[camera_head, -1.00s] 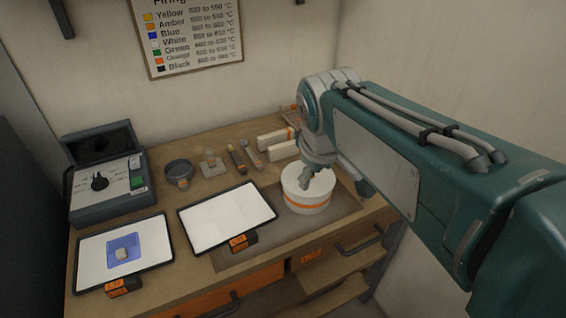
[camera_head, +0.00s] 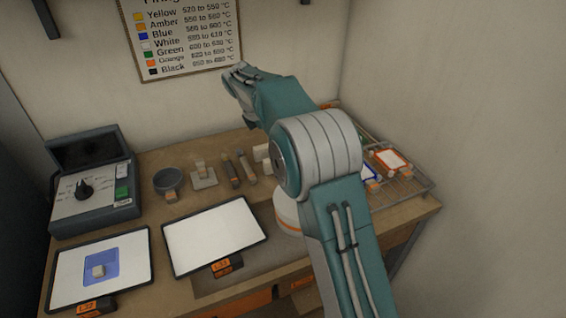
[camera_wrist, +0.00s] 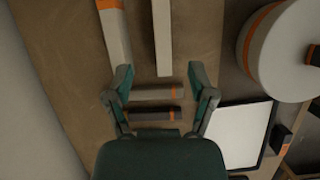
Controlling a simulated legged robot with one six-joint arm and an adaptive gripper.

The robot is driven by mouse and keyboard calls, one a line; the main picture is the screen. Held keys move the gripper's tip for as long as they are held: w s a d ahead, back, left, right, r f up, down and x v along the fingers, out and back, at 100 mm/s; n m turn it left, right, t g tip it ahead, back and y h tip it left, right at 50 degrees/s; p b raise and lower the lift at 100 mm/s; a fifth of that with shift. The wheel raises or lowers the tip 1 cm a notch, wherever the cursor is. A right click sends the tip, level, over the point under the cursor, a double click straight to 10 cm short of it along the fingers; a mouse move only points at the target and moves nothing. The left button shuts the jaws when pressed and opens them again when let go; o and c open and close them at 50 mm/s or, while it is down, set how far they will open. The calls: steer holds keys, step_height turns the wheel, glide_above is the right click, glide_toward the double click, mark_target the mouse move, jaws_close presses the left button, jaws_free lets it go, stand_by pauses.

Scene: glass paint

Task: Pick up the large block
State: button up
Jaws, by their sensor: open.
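Two long whitish blocks lie side by side on the wooden bench; which one is the large block I cannot tell for sure. In the wrist view the wider block (camera_wrist: 116,42) has an orange band and lies at upper left, and the narrower block (camera_wrist: 162,38) stands out beside it. My gripper (camera_wrist: 160,75) is open and empty, its fingers spread above the bench near the lower ends of both blocks. In the head view only a bit of a whitish block (camera_head: 261,153) shows beside my arm, which hides the rest and my gripper.
Two slim bars, grey (camera_wrist: 152,93) and dark (camera_wrist: 148,115), lie below the blocks in the wrist view. A round white kiln with an orange band (camera_wrist: 262,45) stands right. A wire rack (camera_head: 418,186), white panel (camera_head: 215,238), blue-marked panel (camera_head: 130,250) and dark bowl (camera_head: 167,180) are around.

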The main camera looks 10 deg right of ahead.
steer(key=shift+w+d+f, duration=0.2)
steer(key=shift+f, duration=0.15)
steer(key=x, duration=0.6)
steer(key=shift+s+a, duration=0.1)
steer(key=shift+a, duration=0.1)
steer(key=x, duration=0.4)
steer(key=shift+s+d+f, duration=0.15)
steer(key=shift+d+f, duration=0.1)
steer(key=shift+d, duration=0.15)
steer(key=shift+a, duration=0.1)
jaws_close()
